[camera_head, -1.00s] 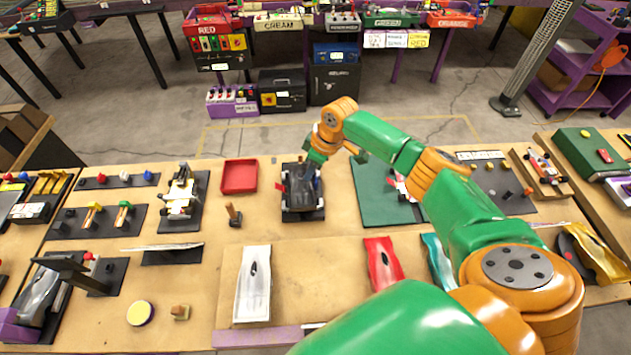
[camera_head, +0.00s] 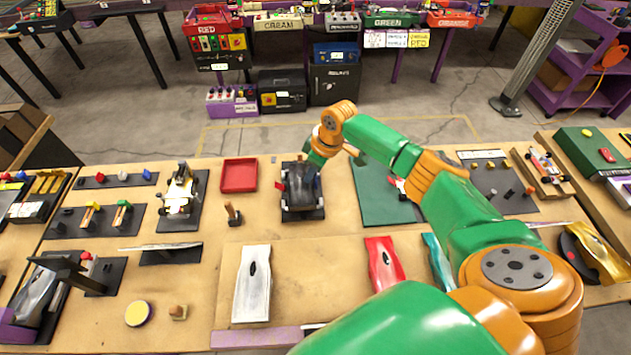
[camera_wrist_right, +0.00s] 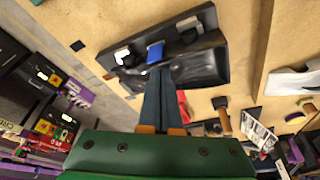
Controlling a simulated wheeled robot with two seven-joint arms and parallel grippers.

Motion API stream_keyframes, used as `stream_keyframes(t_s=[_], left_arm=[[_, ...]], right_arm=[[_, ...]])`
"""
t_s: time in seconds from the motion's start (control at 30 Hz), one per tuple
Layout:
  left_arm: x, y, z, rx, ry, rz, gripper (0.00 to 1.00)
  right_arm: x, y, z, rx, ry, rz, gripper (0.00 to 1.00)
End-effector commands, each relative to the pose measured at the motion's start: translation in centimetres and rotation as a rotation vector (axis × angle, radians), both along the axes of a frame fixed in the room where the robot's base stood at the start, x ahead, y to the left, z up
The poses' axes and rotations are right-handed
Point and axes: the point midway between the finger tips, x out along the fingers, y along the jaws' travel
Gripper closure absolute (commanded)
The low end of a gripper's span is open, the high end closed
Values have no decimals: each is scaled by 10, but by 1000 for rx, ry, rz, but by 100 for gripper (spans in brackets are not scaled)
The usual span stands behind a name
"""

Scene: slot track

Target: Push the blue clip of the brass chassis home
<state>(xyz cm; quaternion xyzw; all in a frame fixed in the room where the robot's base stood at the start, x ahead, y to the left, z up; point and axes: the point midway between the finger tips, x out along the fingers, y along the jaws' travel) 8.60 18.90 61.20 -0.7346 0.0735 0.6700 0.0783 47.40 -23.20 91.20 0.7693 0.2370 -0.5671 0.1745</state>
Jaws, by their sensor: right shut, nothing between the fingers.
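The chassis (camera_head: 300,184) shows as a dark, glossy body on a black stand (camera_head: 304,214) in the middle of the table; no brass colour is clear. Its blue clip (camera_head: 317,183) is on the right side in the head view. In the right wrist view the blue clip (camera_wrist_right: 155,52) stands at the edge of the dark body (camera_wrist_right: 205,68). My right gripper (camera_wrist_right: 161,70) is shut and empty, its tips right by the blue clip; I cannot tell whether they touch. My left gripper is not in view.
A red tray (camera_head: 239,176) and a small wooden-handled tool (camera_head: 233,214) stand left of the stand. A green mat (camera_head: 378,190) lies to its right, partly under my arm. White (camera_head: 252,284) and red (camera_head: 384,265) shells lie in front. The table just before the stand is clear.

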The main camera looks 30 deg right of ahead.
Motion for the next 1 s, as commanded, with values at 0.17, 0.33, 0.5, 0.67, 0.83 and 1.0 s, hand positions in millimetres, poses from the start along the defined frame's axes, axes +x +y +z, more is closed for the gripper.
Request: stream_keyframes(t_s=[0.17,0.33,0.5,0.67,0.83,1.0], left_arm=[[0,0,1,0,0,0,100],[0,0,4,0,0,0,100],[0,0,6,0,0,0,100],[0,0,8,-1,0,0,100],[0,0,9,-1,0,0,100],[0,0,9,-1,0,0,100]], right_arm=[[-1,-1,1,0,1,-1,100],[-2,-5,1,0,1,-1,100],[-4,-9,1,-1,1,0,100],[-6,-12,2,0,1,-1,100],[-7,-15,2,0,0,-1,100],[-7,-15,1,0,0,-1,100]])
